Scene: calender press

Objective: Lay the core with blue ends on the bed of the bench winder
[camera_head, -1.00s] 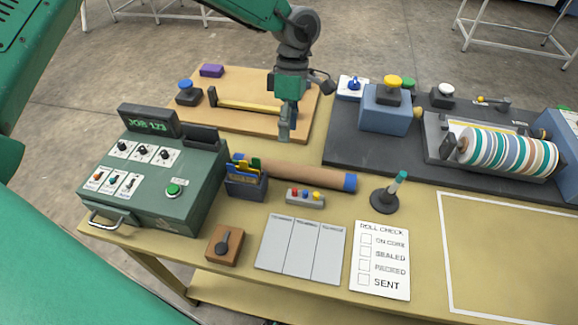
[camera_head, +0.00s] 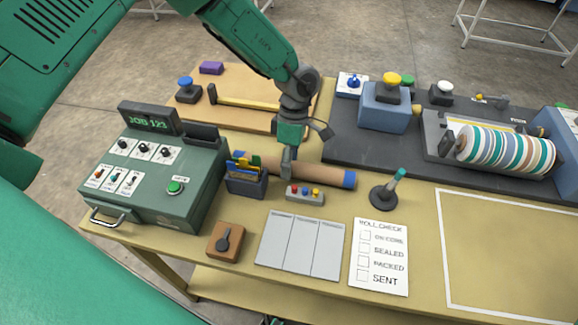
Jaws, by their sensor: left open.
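The brown core (camera_head: 322,175) lies on the yellow bench top. Its right blue end shows, and its left end is largely hidden behind the dark card holder. My left gripper (camera_head: 288,167) points down at the core, left of its middle, and covers part of it. The jaws are open; whether they straddle the core or are just above it I cannot tell. The bench winder stands at the right, its grey bed (camera_head: 432,128) on a dark mat with a striped roll (camera_head: 507,150) on it. My right gripper is out of view.
The card holder (camera_head: 246,182) and a small box with coloured buttons (camera_head: 305,195) stand close to the core. A dark stand with a teal-tipped rod (camera_head: 388,192) is to its right. The green control box (camera_head: 160,180) is at left. The white-outlined area (camera_head: 520,250) is clear.

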